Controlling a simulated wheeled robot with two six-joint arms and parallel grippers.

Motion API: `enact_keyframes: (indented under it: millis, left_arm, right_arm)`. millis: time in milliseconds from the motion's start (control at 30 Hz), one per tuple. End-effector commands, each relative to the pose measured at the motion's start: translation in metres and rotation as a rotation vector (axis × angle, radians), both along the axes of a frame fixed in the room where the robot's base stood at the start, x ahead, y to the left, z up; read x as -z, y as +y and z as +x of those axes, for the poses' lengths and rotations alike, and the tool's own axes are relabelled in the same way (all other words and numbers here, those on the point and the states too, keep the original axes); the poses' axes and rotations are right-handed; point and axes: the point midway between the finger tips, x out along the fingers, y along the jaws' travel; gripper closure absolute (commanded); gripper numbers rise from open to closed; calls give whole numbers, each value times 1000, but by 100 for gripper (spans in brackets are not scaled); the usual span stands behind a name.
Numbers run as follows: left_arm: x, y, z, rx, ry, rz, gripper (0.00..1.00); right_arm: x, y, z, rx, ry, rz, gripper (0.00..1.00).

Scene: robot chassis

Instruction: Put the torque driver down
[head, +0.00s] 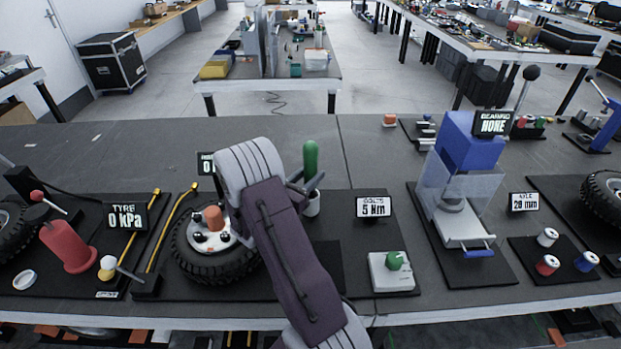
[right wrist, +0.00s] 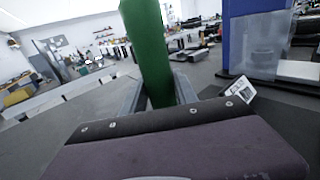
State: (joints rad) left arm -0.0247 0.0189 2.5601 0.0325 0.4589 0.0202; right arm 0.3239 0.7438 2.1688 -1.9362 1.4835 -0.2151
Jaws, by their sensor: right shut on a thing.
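The torque driver (head: 310,158) has a green handle and stands roughly upright above the bench. In the right wrist view the green handle (right wrist: 148,50) rises between the grey fingers of my right gripper (right wrist: 162,92), leaning slightly. A small light grey cylinder (head: 312,204) shows directly below the driver. Whether the driver's lower end is inside or touching it I cannot tell. My left gripper is not in view.
A tyre (head: 215,262) with an orange knob lies left of my arm. A "5 Nm" display (head: 373,207) and a white box with a green button (head: 391,271) stand to the right. The blue press (head: 468,142) stands farther right. The bench behind the driver is mostly clear.

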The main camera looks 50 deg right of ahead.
Motion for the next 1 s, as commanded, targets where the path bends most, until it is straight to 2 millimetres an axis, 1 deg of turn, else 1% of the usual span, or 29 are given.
enact_keyframes:
  millis: [67,267,367,400,467,500,767,833,933,1000]
  left_arm:
    - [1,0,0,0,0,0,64]
    - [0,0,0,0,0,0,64]
    - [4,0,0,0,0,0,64]
    - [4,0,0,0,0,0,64]
    - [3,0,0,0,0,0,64]
    - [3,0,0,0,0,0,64]
    - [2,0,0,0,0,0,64]
    - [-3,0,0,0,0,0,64]
    - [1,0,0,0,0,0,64]
    - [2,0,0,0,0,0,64]
  right_arm:
    - [3,0,0,0,-1,-4,100]
    - [2,0,0,0,-2,-4,100]
    - [5,0,0,0,-2,-4,100]
    - [7,0,0,0,-1,-1,62]
    - [6,0,0,0,-1,-1,45]
    - [6,0,0,0,-1,-1,43]
    - [5,0,0,0,-1,-1,43]
    - [0,0,0,0,-1,-1,43]
    - [3,14,1,-5,1,1,43]
    - [3,29,0,-7,0,0,43]
